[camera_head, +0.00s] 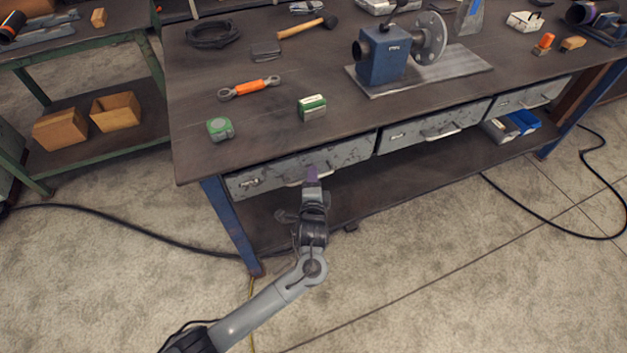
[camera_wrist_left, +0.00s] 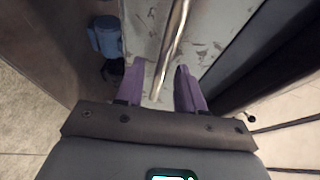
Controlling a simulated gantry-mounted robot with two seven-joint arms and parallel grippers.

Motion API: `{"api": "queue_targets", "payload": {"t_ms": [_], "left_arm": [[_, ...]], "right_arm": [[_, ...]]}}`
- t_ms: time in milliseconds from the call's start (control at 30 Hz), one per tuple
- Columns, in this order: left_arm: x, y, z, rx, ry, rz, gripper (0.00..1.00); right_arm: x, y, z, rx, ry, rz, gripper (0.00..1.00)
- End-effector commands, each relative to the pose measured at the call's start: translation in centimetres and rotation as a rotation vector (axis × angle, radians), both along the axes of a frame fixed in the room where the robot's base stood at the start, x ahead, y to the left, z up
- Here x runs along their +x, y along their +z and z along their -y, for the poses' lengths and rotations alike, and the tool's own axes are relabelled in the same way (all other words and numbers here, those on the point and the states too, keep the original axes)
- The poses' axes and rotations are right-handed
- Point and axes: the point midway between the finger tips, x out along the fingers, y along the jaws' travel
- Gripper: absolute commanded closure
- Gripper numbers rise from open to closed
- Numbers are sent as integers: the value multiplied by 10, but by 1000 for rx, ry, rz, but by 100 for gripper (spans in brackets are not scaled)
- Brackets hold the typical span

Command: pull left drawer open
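The left drawer (camera_head: 345,154) is a worn grey metal front under the bench top, and it looks shut, flush with the drawer beside it. Its bar handle (camera_head: 296,184) is partly hidden by my left gripper (camera_head: 312,172). In the left wrist view the handle (camera_wrist_left: 173,45) runs between the two purple fingers of the left gripper (camera_wrist_left: 160,82). The fingers are apart, with visible gaps beside the bar, and the drawer front (camera_wrist_left: 205,30) lies behind it. My right gripper is in neither view.
The dark workbench top (camera_head: 210,85) holds a green tape measure (camera_head: 220,129), a green-white box (camera_head: 312,107), an orange-handled wrench (camera_head: 250,87), a hammer (camera_head: 290,35) and a blue flanged pipe fixture (camera_head: 384,58). A middle drawer (camera_head: 440,127) adjoins. The floor in front is clear apart from cables.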

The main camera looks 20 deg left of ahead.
Motion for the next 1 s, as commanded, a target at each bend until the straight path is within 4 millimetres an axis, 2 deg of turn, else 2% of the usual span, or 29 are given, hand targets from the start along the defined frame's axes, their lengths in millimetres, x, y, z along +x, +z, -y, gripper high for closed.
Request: {"api": "queue_targets", "payload": {"t_ms": [167,467,733,1000], "left_arm": [[9,-2,-3,-1,-1,0,62],[11,-2,-3,-1,-1,0,62],[10,-2,-3,0,-1,-1,100],[10,-2,-3,0,-1,-1,100]], "right_arm": [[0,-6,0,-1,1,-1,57],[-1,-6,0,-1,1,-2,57],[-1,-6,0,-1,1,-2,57],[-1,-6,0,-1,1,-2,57]]}}
